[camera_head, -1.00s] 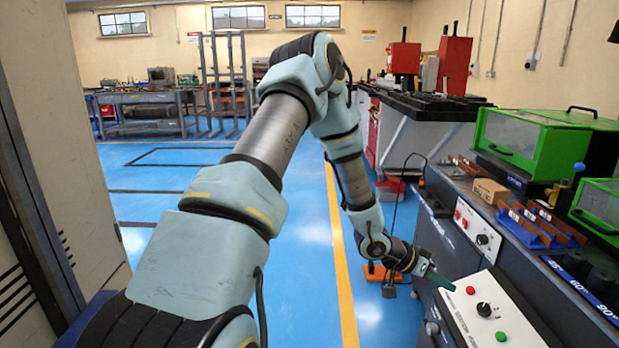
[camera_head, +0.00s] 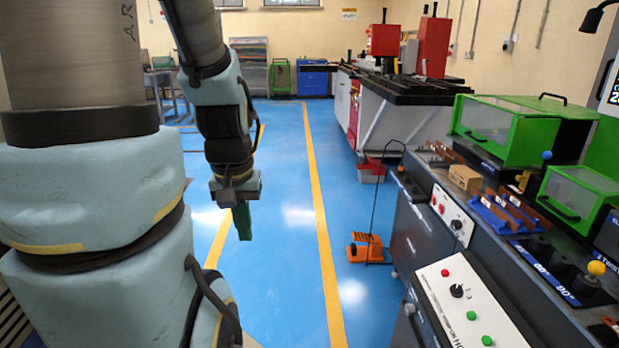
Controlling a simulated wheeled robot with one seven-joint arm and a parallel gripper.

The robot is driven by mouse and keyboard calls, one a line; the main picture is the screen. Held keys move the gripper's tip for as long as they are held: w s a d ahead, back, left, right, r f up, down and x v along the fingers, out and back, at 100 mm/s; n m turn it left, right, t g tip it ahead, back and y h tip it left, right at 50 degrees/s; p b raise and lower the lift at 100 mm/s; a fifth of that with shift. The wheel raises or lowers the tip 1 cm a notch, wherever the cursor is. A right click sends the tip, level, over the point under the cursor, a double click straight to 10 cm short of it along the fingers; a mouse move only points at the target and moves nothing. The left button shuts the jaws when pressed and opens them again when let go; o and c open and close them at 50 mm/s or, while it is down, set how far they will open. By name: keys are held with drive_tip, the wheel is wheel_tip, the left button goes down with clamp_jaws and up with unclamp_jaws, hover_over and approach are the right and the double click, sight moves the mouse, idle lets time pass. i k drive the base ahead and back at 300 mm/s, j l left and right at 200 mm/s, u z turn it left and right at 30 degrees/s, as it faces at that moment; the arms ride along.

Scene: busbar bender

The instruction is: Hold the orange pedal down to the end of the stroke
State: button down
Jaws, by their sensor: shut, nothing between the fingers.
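The orange pedal (camera_head: 368,247) stands on the blue floor, right of the yellow line and beside the base of the grey machine. A thin black cable rises from it. My gripper (camera_head: 243,222) hangs fingers down at the left, over the floor. Its green fingers are together and hold nothing. It is well to the left of the pedal and apart from it. How far the pedal is pressed cannot be told from this view.
The grey bench (camera_head: 400,240) with a white control panel (camera_head: 458,300) lines the right side. A red bucket (camera_head: 370,170) stands behind the pedal. A yellow line (camera_head: 318,200) runs along the floor. The floor left of the pedal is clear.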

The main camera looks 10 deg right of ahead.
sight(362, 237)
drive_tip(key=i+l, duration=0.2)
drive_tip(key=i, duration=0.3)
drive_tip(key=i+l, duration=0.25)
drive_tip(key=i, duration=0.2)
drive_tip(key=i+l, duration=0.2)
drive_tip(key=i, duration=0.3)
drive_tip(key=i+l+u, duration=0.1)
drive_tip(key=i+l, duration=0.15)
drive_tip(key=i, duration=0.25)
drive_tip(key=i+l, duration=0.25)
drive_tip(key=i, duration=0.2)
drive_tip(key=i+l, duration=0.25)
drive_tip(key=i, duration=0.25)
